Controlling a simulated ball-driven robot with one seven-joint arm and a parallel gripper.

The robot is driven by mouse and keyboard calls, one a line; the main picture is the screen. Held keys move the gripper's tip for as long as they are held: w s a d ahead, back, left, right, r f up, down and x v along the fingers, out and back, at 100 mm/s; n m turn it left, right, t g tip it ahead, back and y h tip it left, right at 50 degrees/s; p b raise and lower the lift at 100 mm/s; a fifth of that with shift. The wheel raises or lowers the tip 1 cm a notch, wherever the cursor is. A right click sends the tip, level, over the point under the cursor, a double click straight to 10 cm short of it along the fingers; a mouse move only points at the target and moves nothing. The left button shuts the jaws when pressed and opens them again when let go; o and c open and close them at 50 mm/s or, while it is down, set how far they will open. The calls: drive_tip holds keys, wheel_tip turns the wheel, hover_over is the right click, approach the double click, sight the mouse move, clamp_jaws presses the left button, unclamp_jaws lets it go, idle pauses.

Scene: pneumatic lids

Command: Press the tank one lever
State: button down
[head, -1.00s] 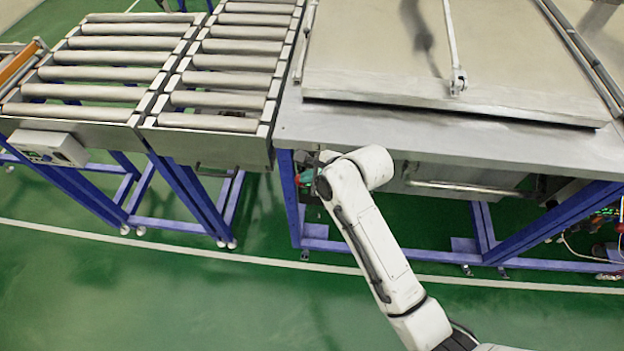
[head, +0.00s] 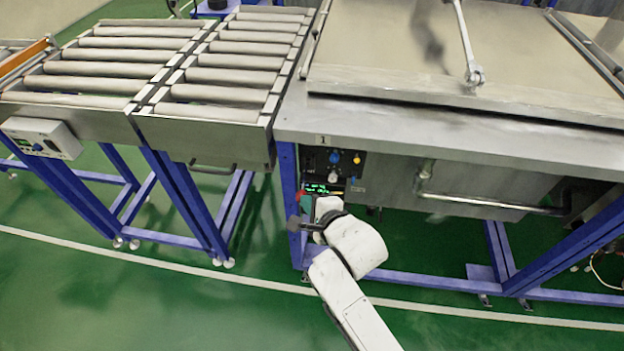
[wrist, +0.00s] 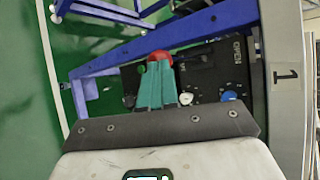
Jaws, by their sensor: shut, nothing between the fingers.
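The tank one control panel (head: 340,168) sits under the table edge, below a "1" label (head: 324,140). It carries a blue knob (head: 334,157), a white knob (head: 333,177) and a small yellow knob (head: 356,160). In the wrist view, the blue knob (wrist: 228,95) is beside the word OPEN. I cannot tell which control is the lever. My gripper (wrist: 157,68) is shut and empty, its teal fingers pointing at a red knob (wrist: 160,56) on the panel. The fingertips overlap the knob's lower edge; contact is unclear. In the head view my arm hides most of the gripper.
A horizontal metal handle bar (head: 490,205) projects right of the panel. A blue table leg (head: 288,200) stands close on its left. The steel tank lid (head: 400,50) lies above, and a roller conveyor (head: 215,80) stands to the left. Green floor in front is open.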

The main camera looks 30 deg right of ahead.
wheel_tip(320, 180, down, 2)
drive_tip(key=t+b, duration=0.1)
drive_tip(key=b, duration=0.4)
drive_tip(key=shift+f+n+t+h, duration=0.15)
drive_tip(key=shift+n+t+h, duration=0.15)
drive_tip(key=shift+n, duration=0.1)
drive_tip(key=shift+r+p, duration=0.6)
drive_tip(key=shift+r, duration=0.15)
